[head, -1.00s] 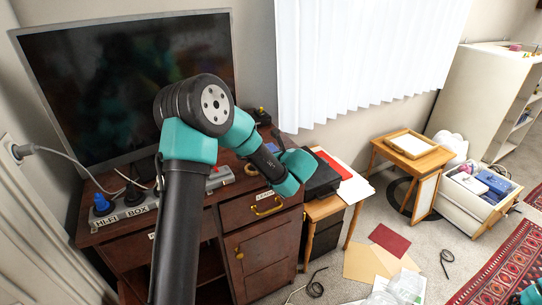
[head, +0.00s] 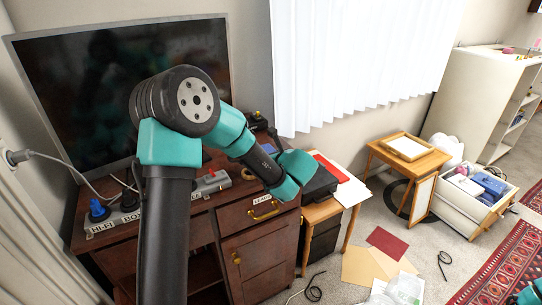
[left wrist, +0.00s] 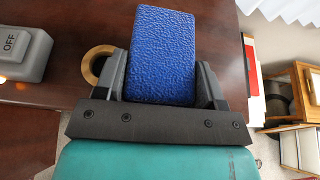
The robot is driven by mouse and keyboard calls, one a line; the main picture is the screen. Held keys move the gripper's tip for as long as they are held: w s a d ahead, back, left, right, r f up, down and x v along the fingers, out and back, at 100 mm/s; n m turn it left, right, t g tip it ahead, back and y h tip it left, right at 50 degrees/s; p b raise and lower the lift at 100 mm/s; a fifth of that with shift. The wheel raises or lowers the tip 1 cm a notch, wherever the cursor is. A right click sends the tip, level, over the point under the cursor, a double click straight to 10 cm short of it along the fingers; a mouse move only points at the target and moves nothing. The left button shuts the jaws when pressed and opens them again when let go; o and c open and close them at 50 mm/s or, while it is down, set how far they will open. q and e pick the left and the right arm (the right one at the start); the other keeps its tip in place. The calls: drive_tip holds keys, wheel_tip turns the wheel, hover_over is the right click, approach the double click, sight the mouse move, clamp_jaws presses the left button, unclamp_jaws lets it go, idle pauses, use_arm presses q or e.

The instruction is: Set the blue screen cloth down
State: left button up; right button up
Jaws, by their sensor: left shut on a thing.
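The blue screen cloth (left wrist: 160,50) is a textured blue block-like bundle in the left wrist view. My left gripper (left wrist: 161,82) is shut on it, with one dark finger on each side. Behind the cloth is the brown wooden desk top (left wrist: 75,45); I cannot tell whether the cloth touches it. In the head view my left arm reaches over the desk (head: 262,240), and its wrist hides the fingers and the cloth. Only a small teal piece of my right arm shows at the bottom right corner; its gripper is out of view.
A grey switch box marked OFF (left wrist: 22,52) and a tape roll (left wrist: 97,64) lie on the desk near the cloth. The television (head: 120,90) stands behind. A side table with a black device (head: 320,185) adjoins the desk's right. Papers and cables lie on the floor.

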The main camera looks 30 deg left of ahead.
use_arm(q)
drive_tip(key=s+d+r, duration=0.1)
drive_tip(key=s+d, duration=0.5)
drive_tip(key=s, duration=0.4)
drive_tip(key=shift+s+d, duration=0.15)
drive_tip(key=shift+s, duration=0.1)
